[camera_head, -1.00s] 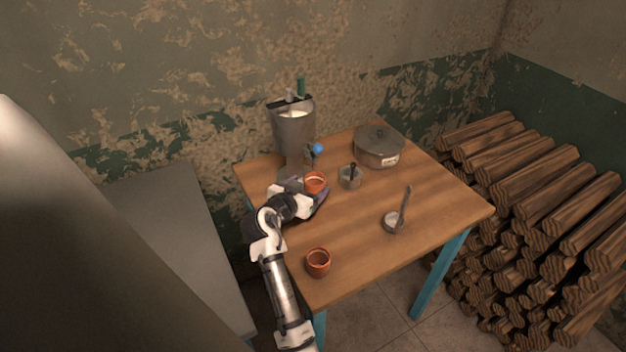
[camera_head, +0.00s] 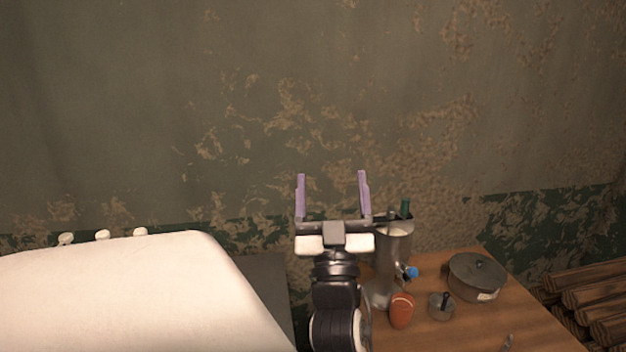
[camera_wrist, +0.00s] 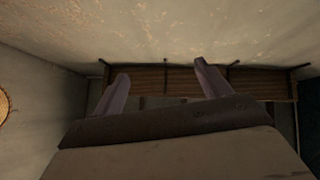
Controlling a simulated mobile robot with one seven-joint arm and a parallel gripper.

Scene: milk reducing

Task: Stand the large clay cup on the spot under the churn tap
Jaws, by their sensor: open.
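My gripper (camera_head: 331,176) is open and empty, raised with its fingers pointing up against the wall, left of the metal churn (camera_head: 393,247). Its two spread fingers also show in the wrist view (camera_wrist: 160,72) with nothing between them. The churn stands on the table with a blue-handled tap (camera_head: 411,272) on its front. A reddish clay cup (camera_head: 401,312) is on the table just below the tap in the picture. No opening shows clearly on it; it looks tipped, but I cannot tell for sure. Whether it is on the spot is unclear. The other clay cup is out of view.
The wooden table (camera_head: 480,330) also holds a lidded pot (camera_head: 476,277) and a small metal vessel (camera_head: 440,306) right of the cup. Stacked logs (camera_head: 590,300) lie at the right. The wall behind my gripper is bare.

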